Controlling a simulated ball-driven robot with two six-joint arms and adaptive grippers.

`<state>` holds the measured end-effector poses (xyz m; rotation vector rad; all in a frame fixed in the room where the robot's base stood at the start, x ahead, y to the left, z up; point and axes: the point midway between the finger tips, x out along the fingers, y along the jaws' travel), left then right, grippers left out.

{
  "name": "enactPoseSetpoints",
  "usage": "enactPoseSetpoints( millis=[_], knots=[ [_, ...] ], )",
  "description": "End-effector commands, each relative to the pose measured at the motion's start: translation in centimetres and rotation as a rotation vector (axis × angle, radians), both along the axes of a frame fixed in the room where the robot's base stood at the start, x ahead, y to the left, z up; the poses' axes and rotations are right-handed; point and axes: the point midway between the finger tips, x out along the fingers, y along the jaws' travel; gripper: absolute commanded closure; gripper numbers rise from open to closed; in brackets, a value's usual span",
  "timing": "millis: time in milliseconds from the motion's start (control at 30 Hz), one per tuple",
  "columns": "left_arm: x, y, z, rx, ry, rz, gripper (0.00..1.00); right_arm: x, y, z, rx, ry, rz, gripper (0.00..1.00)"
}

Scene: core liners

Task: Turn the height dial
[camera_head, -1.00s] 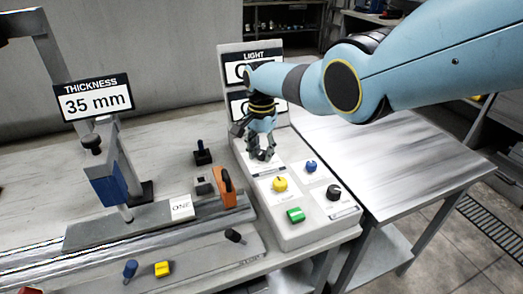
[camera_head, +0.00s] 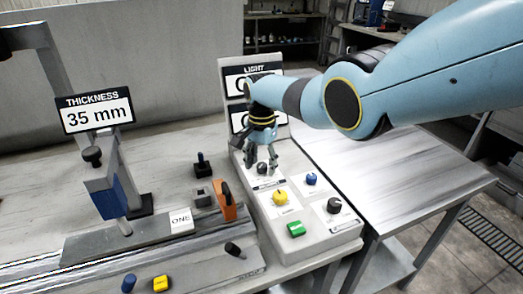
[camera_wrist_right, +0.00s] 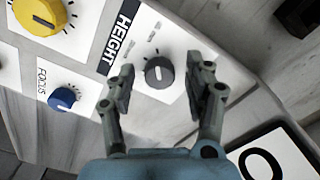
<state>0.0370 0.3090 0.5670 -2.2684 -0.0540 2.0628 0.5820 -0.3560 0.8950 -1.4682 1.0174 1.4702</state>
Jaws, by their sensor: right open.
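The height dial (camera_wrist_right: 159,73) is a dark grey knob with a white pointer line on a white plate, beside the black HEIGHT label (camera_wrist_right: 121,37) in the right wrist view. In the head view the dial (camera_head: 262,168) shows just under my right gripper (camera_head: 262,168). In the wrist view my right gripper (camera_wrist_right: 163,88) is open, one finger on each side of the dial. A gap shows between each finger and the knob; I cannot tell how far above the plate the fingertips are. My left gripper is not in view.
The panel also bears a yellow knob (camera_head: 280,198), a blue knob (camera_head: 311,179), a black knob (camera_head: 334,205) and a green button (camera_head: 296,229). Display signs (camera_head: 250,84) stand behind the gripper. A THICKNESS sign (camera_head: 96,110) reads 35 mm.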

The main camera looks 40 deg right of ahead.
Motion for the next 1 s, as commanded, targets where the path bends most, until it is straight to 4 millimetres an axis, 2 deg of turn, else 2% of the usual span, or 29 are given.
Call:
enactPoseSetpoints(
  millis=[167, 400, 600, 767, 1000],
  knots=[
    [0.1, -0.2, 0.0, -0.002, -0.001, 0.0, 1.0, 0.0, -0.1, 1.8, -0.001, -0.005, 0.001, 0.47],
    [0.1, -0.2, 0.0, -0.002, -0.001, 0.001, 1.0, 0.1, 0.0, 7.1, -0.002, -0.007, 0.0, 0.47],
    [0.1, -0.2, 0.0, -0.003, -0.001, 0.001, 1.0, 0.1, -0.1, 10.5, -0.002, -0.004, 0.0, 0.47],
    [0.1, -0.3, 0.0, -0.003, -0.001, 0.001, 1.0, 0.0, -0.1, 11.6, -0.001, -0.003, -0.001, 0.47],
    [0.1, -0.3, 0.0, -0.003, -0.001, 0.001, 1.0, 0.0, -0.1, 11.7, -0.001, -0.001, -0.001, 0.47]
  ],
)
